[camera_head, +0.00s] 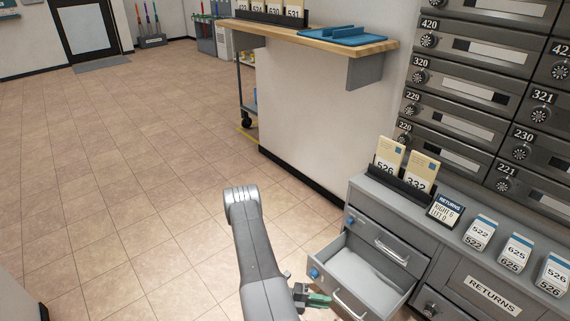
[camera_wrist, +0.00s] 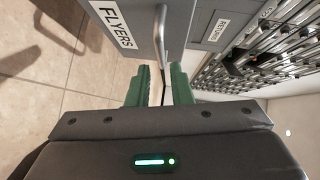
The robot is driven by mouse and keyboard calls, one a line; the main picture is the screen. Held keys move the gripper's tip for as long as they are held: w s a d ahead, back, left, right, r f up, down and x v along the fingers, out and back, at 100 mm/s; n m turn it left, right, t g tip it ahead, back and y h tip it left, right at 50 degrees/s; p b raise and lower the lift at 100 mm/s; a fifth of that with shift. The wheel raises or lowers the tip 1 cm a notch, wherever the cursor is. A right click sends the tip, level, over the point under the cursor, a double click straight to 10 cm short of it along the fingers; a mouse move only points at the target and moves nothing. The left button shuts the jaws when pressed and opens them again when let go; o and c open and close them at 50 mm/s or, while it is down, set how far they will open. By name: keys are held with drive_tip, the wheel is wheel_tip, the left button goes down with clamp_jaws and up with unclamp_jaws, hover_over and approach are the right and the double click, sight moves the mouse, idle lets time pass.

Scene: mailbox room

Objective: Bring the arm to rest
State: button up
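My arm (camera_head: 257,250) reaches down at the bottom middle of the head view, bent at a grey elbow. My gripper (camera_head: 319,299) has green fingers and is beside the front of a pulled-out grey drawer (camera_head: 322,266). In the wrist view my gripper (camera_wrist: 160,72) has its two green fingers parted, with a gap between them. A metal drawer handle (camera_wrist: 162,28) stands just ahead of the fingertips, in line with the gap. I cannot tell whether the fingers touch it. I see nothing held.
A grey cabinet (camera_head: 493,297) labelled RETURNS stands at right, with cards and stacked number blocks on top. Mailboxes (camera_head: 463,90) rise behind it. A wooden shelf (camera_head: 300,37) holds a blue tray (camera_head: 345,36). The tiled floor (camera_head: 130,170) at left is clear.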

sight(344, 303)
drive_tip(key=shift+s+d+f+b, duration=0.1)
drive_tip(key=shift+d+f+b, duration=0.15)
drive_tip(key=shift+d, duration=1.05)
drive_tip(key=shift+s+d+f+b, duration=0.15)
drive_tip(key=shift+d+b, duration=0.15)
drive_tip(key=shift+d, duration=0.95)
drive_tip(key=shift+s+d+f+b, duration=0.15)
drive_tip(key=shift+d+b, duration=0.1)
drive_tip(key=shift+d, duration=1.05)
